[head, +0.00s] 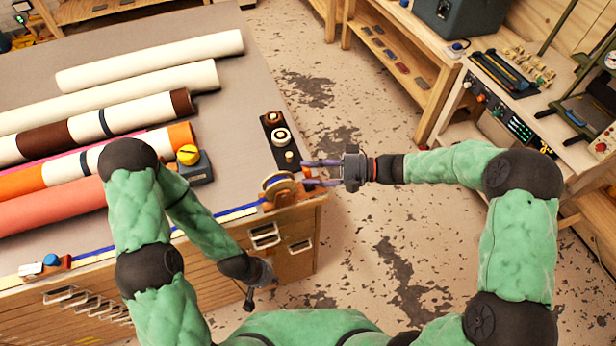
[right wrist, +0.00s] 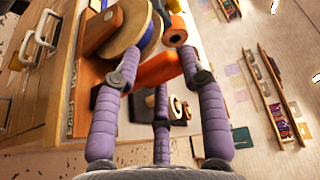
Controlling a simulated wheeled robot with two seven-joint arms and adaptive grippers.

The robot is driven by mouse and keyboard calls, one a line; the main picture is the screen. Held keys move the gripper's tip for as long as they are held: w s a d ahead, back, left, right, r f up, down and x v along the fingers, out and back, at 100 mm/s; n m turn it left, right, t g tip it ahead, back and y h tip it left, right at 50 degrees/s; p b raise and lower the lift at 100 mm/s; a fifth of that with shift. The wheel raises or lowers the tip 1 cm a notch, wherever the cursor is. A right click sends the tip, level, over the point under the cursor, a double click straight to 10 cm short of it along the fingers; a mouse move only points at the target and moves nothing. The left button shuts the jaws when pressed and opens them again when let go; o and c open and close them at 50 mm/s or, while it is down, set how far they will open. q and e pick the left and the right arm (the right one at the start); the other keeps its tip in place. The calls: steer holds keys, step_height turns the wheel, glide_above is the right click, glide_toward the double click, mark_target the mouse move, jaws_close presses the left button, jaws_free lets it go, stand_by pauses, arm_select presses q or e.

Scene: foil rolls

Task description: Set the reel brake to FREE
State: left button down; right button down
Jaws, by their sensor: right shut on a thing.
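The reel (head: 279,188) sits at the table's front right corner, with a blue band running left from it along the table edge. In the right wrist view its wooden disc (right wrist: 112,58) is at upper left. My right gripper (head: 308,172) reaches in from the right beside the reel. It is shut on an orange handle (right wrist: 157,71), which lies between its purple fingers. No FREE marking is readable. My left gripper (head: 252,294) hangs low in front of the cabinet, away from the reel; its fingers are too dark and small to judge.
A black plate with several round pieces (head: 278,136) lies just behind the reel. A yellow knob on a dark box (head: 189,156) and several rolls (head: 150,60) lie on the table (head: 245,95). A workbench (head: 475,75) stands at the right. Open floor (head: 310,85) lies between.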

steer(key=d+y+b, duration=0.1)
steer(key=d+f+m+y+b, duration=0.1)
steer(key=y+b, duration=0.1)
steer(key=shift+w+f+m, duration=0.1)
steer(key=shift+w+m, duration=0.2)
steer(key=shift+w, duration=0.1)
steer(key=shift+w+d+f+m+t+y+b, duration=0.15)
steer(key=shift+d+m+t+y+b, duration=0.2)
steer(key=shift+y, duration=0.25)
steer(key=shift+d+f+m+t+y+b, duration=0.15)
steer(key=shift+d+m+t+y+b, duration=0.1)
steer(key=shift+m+t+y, duration=0.3)
steer(key=shift+w+d+f+m+t+y+b, duration=0.15)
steer(key=shift+d+m+t+y+b, duration=0.15)
steer(key=shift+y, duration=0.35)
steer(key=c, duration=1.1)
jaws_free()
steer(key=o, duration=0.5)
steer(key=shift+a, duration=0.1)
steer(key=shift+c, duration=0.2)
